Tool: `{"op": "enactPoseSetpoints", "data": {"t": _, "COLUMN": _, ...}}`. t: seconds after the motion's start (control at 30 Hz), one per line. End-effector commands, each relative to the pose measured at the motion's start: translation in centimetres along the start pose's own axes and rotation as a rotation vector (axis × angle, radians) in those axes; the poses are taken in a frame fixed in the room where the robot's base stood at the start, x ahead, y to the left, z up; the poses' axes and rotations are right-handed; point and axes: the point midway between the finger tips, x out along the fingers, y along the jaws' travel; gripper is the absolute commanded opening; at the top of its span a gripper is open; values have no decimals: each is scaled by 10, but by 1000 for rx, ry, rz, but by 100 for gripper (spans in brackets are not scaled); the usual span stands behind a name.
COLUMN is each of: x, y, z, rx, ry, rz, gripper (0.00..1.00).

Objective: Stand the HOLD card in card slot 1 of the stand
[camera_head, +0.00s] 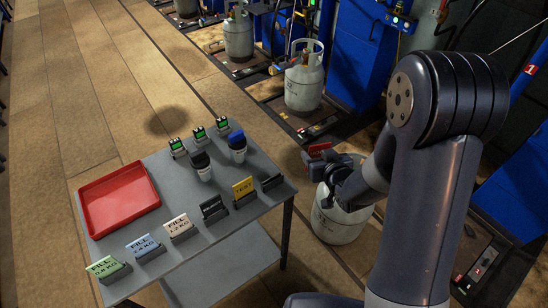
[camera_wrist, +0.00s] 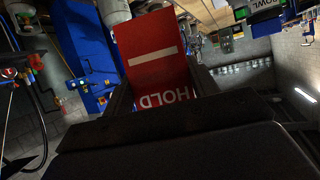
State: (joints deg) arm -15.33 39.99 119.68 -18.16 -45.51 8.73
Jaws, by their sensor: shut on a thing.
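The red HOLD card (camera_wrist: 158,75) is in my gripper; in the wrist view it fills the centre, with a white bar and its lettering upside down. In the head view the card (camera_head: 319,147) shows as a small red patch at the tip of my gripper (camera_head: 330,159). My gripper is shut on it, up in the air to the right of the table, above a gas cylinder. Small dark card holders stand along the table's front; the one at the right end (camera_head: 271,183) seems empty. I cannot make out a slot number 1 on any holder.
The grey table (camera_head: 250,218) carries a red tray (camera_head: 92,222), green, blue, beige, black and yellow cards in holders, two lidded containers and small green-screen devices. A gas cylinder (camera_head: 341,222) stands below my gripper. Blue scale columns (camera_head: 362,55) line the right. The floor at left is clear.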

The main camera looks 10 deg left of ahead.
Motion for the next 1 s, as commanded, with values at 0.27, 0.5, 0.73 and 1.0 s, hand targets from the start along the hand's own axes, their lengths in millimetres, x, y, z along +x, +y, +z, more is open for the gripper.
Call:
{"op": "enactPoseSetpoints", "data": {"t": 0.27, "x": 21, "y": -105, "z": -13, "rx": -153, "ry": -14, "rz": -271, "gripper": 34}}
{"op": "enactPoseSetpoints", "data": {"t": 0.5, "x": 22, "y": -124, "z": -14, "rx": -184, "ry": -19, "rz": -318, "gripper": 34}}
{"op": "enactPoseSetpoints", "data": {"t": 0.73, "x": 22, "y": -123, "z": -14, "rx": -183, "ry": -19, "rz": -316, "gripper": 34}}
{"op": "enactPoseSetpoints", "data": {"t": 1.0, "x": 22, "y": -122, "z": -11, "rx": -182, "ry": -20, "rz": -315, "gripper": 34}}
